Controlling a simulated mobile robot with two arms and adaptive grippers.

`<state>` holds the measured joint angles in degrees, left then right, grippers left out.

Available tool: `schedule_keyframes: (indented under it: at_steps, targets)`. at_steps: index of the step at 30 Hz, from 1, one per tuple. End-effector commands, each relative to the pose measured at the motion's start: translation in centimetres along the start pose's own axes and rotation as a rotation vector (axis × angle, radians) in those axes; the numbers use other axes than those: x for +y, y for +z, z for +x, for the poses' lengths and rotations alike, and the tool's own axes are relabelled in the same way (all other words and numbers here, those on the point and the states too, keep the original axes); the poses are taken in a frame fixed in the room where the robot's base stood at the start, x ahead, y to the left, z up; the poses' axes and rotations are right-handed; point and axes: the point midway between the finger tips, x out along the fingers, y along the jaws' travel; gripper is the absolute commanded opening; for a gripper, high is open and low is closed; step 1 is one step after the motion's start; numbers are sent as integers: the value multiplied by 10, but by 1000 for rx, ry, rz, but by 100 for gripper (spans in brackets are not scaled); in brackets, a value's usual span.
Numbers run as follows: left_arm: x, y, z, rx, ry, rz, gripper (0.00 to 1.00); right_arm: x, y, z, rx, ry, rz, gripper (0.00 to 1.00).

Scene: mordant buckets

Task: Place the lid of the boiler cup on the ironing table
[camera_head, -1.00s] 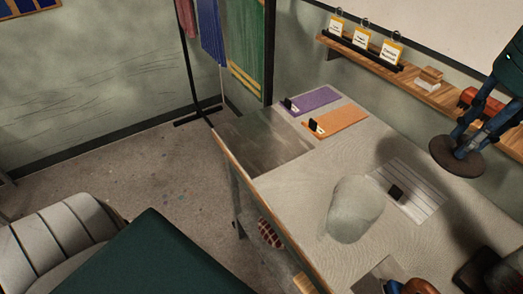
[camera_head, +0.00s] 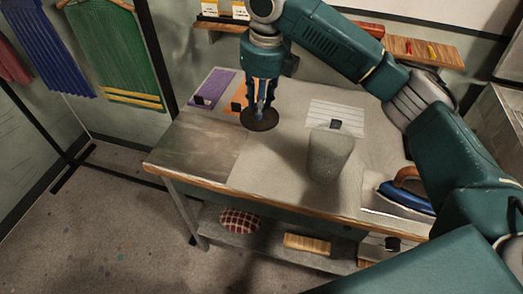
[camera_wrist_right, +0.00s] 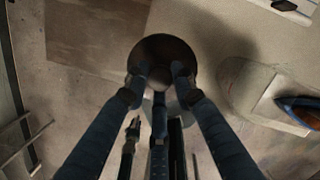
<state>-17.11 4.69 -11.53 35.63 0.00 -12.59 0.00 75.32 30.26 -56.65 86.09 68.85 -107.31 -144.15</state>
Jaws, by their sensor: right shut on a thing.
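My right gripper (camera_head: 262,104) is shut on the dark round lid (camera_head: 259,119) and holds it above the ironing table (camera_head: 285,185). In the right wrist view the lid (camera_wrist_right: 162,48) sits between the fingertips (camera_wrist_right: 158,78). In the head view the lid appears over the back middle of the table, near the orange cloth; its height above the surface is hard to tell. The pale grey boiler cup (camera_head: 330,155) stands upright and open on the table, right of the lid. It also shows at the right in the right wrist view (camera_wrist_right: 245,88). My left gripper is not in view.
A blue iron (camera_head: 405,195) stands at the table's right. A purple cloth (camera_head: 216,84), an orange cloth (camera_head: 238,106) and a striped sheet (camera_head: 330,117) lie along the back. The table's left part (camera_head: 195,150) is bare. A wall shelf (camera_head: 425,48) runs behind.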

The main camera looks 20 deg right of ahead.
Motion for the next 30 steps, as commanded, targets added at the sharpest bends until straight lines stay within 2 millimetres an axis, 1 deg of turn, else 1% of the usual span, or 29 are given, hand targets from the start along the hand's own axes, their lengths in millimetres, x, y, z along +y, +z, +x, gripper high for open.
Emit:
schedule_keyframes:
  at_steps: [1, 5, 9, 12, 17, 24, 27, 30]
  targets:
    - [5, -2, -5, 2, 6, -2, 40, -1, -4, 14, 6, -2, 0, 0]
    - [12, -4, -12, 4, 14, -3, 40, 0, -9, 48, 5, 0, -2, 0]
    - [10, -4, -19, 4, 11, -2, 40, 0, -14, 82, 5, 0, -1, 0]
    - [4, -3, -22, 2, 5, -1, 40, 1, -16, 99, 2, 1, -1, 0]
    - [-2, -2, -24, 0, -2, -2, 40, 0, -17, 113, 0, 0, -1, 0]
    - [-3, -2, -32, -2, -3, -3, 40, 0, -23, 146, 3, 0, -2, 0]
    - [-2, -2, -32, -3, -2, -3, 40, 1, -24, 153, 0, 0, -2, 0]
    - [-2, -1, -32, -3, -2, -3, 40, 0, -24, 155, -1, 0, -2, 0]
